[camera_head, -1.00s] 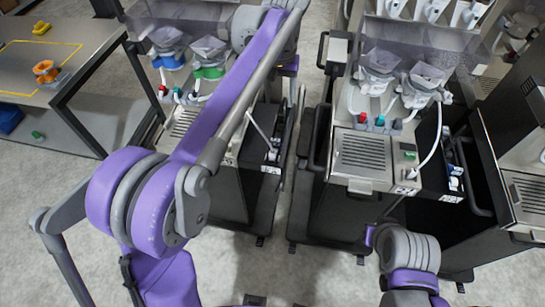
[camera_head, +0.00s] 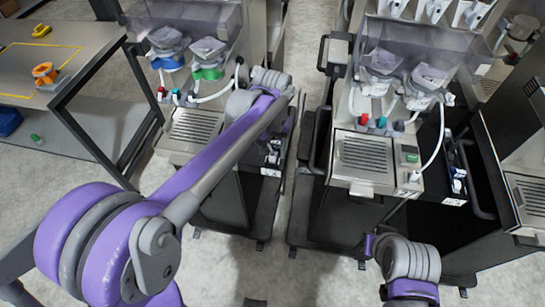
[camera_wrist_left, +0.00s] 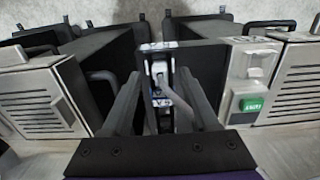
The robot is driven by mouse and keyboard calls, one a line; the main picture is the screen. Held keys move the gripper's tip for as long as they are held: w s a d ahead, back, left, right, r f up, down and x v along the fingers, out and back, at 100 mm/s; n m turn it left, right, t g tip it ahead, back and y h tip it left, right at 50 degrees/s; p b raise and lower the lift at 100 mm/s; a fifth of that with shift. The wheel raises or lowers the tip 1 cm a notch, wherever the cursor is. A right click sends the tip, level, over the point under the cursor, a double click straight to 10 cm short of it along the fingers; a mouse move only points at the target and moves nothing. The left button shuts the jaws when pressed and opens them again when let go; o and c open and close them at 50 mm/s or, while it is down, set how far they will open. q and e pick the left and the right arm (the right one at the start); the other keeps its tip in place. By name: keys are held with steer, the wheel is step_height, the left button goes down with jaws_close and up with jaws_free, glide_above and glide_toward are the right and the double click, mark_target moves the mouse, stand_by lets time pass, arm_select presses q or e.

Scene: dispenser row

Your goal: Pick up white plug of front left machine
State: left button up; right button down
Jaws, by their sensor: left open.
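The front left machine (camera_head: 190,132) stands left of centre in the head view, with a dark side holder on its right flank. In the left wrist view a white plug (camera_wrist_left: 159,71) sits in this narrow black holder, with a pale cable (camera_wrist_left: 172,118) running toward my wrist. My left gripper (camera_wrist_left: 160,78) is open, its two dark fingers on either side of the plug and cable in the picture. I cannot tell how far the fingertips are above the plug. In the head view my own arm hides most of this gripper. My right gripper is out of sight.
The front right machine (camera_head: 363,165) stands across a narrow gap, with its black handles and side holder. White hoses (camera_head: 213,94) and coloured taps are on the left machine. A green button (camera_wrist_left: 252,105) is beside the holder. A metal table (camera_head: 72,68) stands at far left.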

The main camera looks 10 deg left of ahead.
arm_select(q)
step_height(320, 180, down, 2)
steer(key=shift+c, duration=0.2)
jaws_close()
